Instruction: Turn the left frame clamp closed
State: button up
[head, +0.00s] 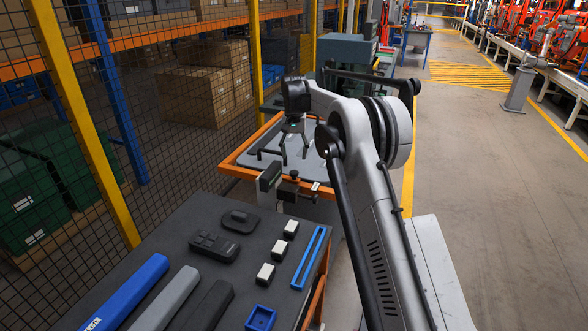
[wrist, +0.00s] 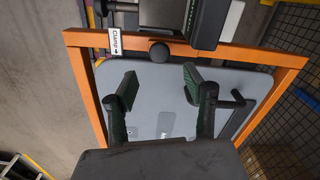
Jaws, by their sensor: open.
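The orange door frame (wrist: 85,85) surrounds a grey panel (wrist: 158,85); the frame (head: 243,150) also shows in the head view. A white label reading "Clamp" with an arrow (wrist: 115,42) is on the frame's bar. Beside it are a round black knob (wrist: 159,52) and a dark lever-like bar (wrist: 125,7), cut by the picture's top edge. I cannot tell for sure which part is the left clamp. My gripper (wrist: 158,82) is open and empty above the panel, its fingers apart and clear of the knob. It also shows in the head view (head: 294,152).
A black handle (wrist: 236,103) stands on the panel near my right-hand finger. An upright block (head: 270,178) stands at the frame's near edge. The dark table (head: 190,218) holds several parts, including a blue bar (head: 128,292). Mesh fencing (head: 95,110) runs along the left.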

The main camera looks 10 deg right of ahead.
aim_at(294, 171)
notch_tip(294, 171, down, 7)
jog(key=shift+f+p, duration=0.1)
jog(key=shift+p, duration=0.25)
grip_shut()
dwell(0.3)
